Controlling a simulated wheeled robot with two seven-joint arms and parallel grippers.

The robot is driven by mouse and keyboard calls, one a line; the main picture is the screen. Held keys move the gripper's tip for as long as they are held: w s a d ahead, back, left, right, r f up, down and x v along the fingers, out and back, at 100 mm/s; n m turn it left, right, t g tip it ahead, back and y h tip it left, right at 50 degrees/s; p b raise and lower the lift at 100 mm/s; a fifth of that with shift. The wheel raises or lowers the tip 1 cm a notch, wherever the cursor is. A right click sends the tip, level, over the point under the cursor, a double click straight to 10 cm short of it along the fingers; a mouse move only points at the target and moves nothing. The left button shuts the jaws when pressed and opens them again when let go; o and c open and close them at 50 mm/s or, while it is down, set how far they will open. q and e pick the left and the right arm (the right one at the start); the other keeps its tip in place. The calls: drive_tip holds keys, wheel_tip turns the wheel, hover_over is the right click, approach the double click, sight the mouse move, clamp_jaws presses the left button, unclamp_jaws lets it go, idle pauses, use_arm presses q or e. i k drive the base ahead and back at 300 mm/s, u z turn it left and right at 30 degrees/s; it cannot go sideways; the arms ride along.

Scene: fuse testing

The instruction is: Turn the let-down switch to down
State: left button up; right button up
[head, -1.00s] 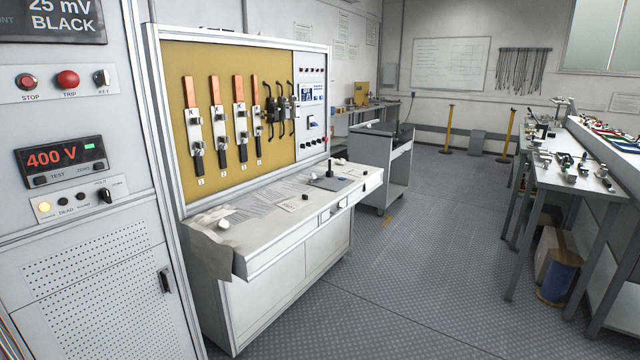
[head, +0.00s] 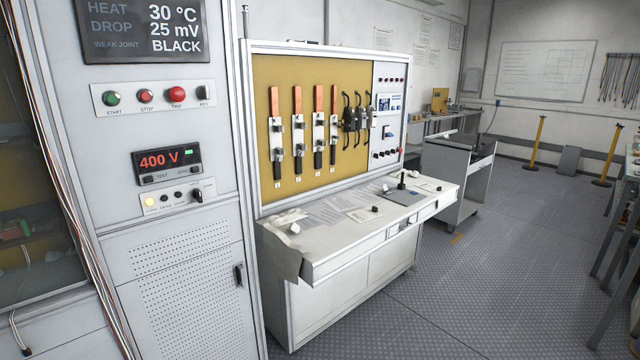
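A black rotary switch (head: 196,195) sits at the right end of a small white strip on the grey cabinet, under the red 400 V display (head: 160,160). It is the likely let-down switch, but its label is too small to read. A yellow lamp (head: 149,201) is lit at the left end of the same strip. A key switch (head: 204,92) is on the upper button strip, right of the green, red and larger red buttons. Neither of my grippers shows in the head view.
A bench (head: 345,250) with papers and a yellow fuse panel (head: 262,125) stands right of the cabinet. A grey trolley (head: 468,165) is beyond it. Cables run down the cabinet's left edge. The floor (head: 470,290) in front is clear.

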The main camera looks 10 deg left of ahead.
sight(197, 194)
drive_tip(key=u, duration=1.8)
drive_tip(key=k, duration=1.3)
drive_tip(key=u, duration=0.1)
drive_tip(key=i, duration=0.35)
drive_tip(key=z, duration=0.75)
drive_tip(key=i, duration=0.75)
drive_tip(key=u, duration=0.45)
drive_tip(key=i, duration=0.9)
drive_tip(key=u, duration=0.85)
